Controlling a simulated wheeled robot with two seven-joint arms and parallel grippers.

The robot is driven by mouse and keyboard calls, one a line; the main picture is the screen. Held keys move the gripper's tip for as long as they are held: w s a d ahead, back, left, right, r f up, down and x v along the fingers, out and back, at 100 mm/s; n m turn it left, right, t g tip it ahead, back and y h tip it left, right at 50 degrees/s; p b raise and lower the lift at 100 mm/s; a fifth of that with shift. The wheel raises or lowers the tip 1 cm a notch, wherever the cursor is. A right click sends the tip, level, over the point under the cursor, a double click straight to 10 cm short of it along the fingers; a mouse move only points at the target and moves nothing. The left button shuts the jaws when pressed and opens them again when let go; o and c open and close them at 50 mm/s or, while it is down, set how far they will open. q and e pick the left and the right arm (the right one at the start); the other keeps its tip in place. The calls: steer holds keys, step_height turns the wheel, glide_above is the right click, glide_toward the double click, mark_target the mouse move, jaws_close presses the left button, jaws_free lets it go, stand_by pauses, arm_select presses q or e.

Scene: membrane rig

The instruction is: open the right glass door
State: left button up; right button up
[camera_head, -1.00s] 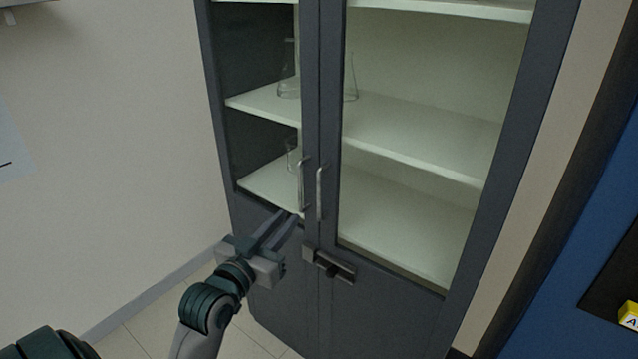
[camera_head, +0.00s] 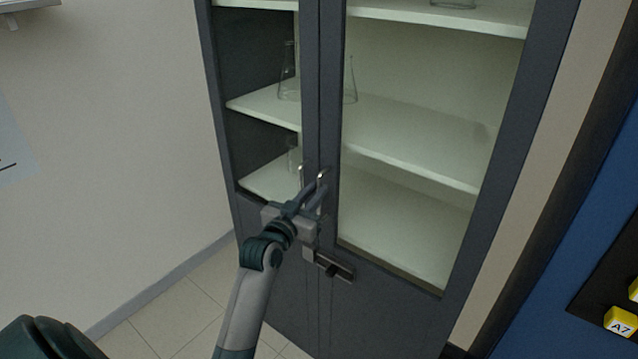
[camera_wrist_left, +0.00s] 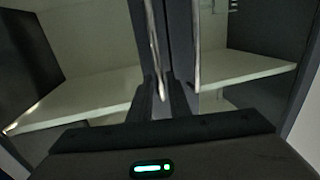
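The right glass door (camera_head: 332,110) of the dark grey cabinet is shut in the head view. My right gripper is out of view.
A latch with a dark knob (camera_head: 333,270) sticks out below the handles. Glass flasks (camera_head: 289,80) stand on the shelves inside. The floor at the lower left is clear.

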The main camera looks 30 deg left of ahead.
arm_select(q)
steer(key=shift+w+a, duration=0.15)
steer(key=shift+w, duration=1.1)
jaws_close()
steer(key=shift+s+f, duration=0.1)
